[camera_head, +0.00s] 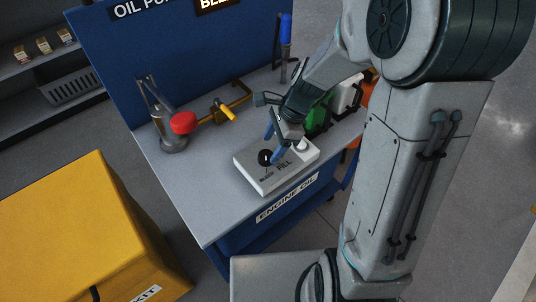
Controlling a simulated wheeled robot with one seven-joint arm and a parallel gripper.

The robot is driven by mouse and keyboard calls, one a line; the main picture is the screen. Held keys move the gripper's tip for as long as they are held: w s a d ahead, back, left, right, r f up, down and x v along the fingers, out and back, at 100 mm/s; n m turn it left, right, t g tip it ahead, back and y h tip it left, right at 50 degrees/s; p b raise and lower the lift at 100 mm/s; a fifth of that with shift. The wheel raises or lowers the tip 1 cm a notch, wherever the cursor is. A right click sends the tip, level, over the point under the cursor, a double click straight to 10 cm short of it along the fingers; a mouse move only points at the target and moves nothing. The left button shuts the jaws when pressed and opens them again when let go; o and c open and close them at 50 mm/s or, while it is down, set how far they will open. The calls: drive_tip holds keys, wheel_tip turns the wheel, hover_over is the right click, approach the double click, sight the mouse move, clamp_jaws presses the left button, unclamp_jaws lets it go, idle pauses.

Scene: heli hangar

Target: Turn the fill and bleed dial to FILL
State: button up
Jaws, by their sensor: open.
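The black fill and bleed dial (265,157) sits on a white control box (262,180) on the cart top. The box is marked FILL near its middle, with a smaller label to the left that looks like BLEED. A pale round button (301,145) is at the box's right. I cannot tell whether a finger touches the dial. Where the dial's pointer faces is too small to tell.
The grey cart top (200,205) carries a red-capped pump (183,123), a yellow-handled valve (227,113) and a green container (319,118). A blue panel (170,60) stands behind. A yellow case (80,230) is at lower left. The cart's front left top is clear.

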sight(267, 154)
drive_tip(key=shift+b+x, duration=0.35)
drive_tip(key=shift+x, duration=1.55)
drive_tip(key=c, duration=1)
